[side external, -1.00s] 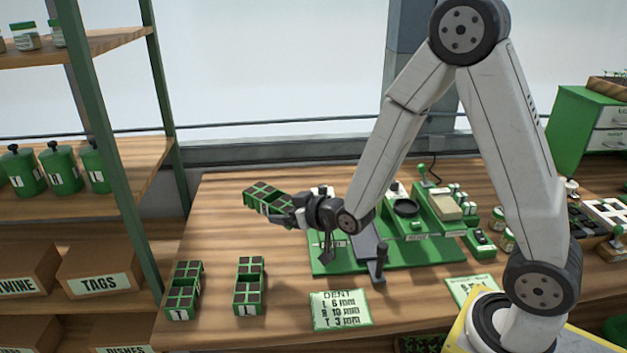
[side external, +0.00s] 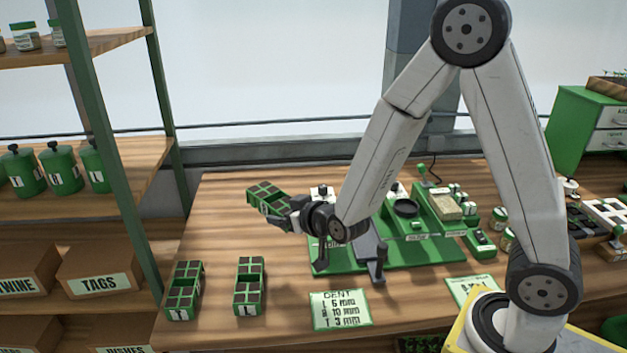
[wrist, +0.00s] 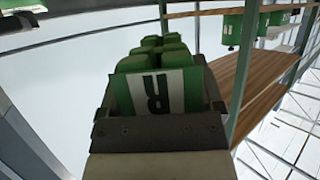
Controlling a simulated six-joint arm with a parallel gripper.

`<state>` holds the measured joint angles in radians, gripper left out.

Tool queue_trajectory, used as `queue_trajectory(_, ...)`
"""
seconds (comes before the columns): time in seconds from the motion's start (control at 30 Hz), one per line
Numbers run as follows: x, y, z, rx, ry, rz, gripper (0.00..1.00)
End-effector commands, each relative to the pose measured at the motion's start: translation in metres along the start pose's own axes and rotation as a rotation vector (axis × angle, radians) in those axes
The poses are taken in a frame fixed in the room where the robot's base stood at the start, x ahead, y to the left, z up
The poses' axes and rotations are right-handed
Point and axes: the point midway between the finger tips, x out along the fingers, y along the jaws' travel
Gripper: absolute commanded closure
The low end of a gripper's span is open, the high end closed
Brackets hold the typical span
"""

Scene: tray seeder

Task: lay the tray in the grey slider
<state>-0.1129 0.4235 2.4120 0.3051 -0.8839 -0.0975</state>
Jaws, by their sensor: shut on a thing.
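My gripper (side external: 291,215) is shut on a green tray (side external: 266,196) with dark square cells and holds it raised above the table, left of the green machine. The tray is tilted in the side view. In the wrist view the tray (wrist: 152,60) sits between my jaws, its white label with a dark letter facing the camera. The grey slider (side external: 369,247) lies on the green machine base (side external: 425,253), to the right of my gripper. My arm partly hides the slider's far end and the left of the machine.
Two more green trays (side external: 184,290) (side external: 249,286) stand on the table at front left. A "DENT" card (side external: 340,309) lies in front of the machine. A shelf rack (side external: 110,150) stands at the left. The table's back left is clear.

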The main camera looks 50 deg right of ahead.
Motion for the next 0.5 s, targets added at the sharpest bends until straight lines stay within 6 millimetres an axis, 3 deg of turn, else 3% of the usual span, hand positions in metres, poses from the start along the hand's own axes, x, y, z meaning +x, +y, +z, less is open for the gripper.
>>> queue_trajectory(0.5, 0.008, -0.022, 0.02, 0.096, -0.001, 0.238, 0.83)
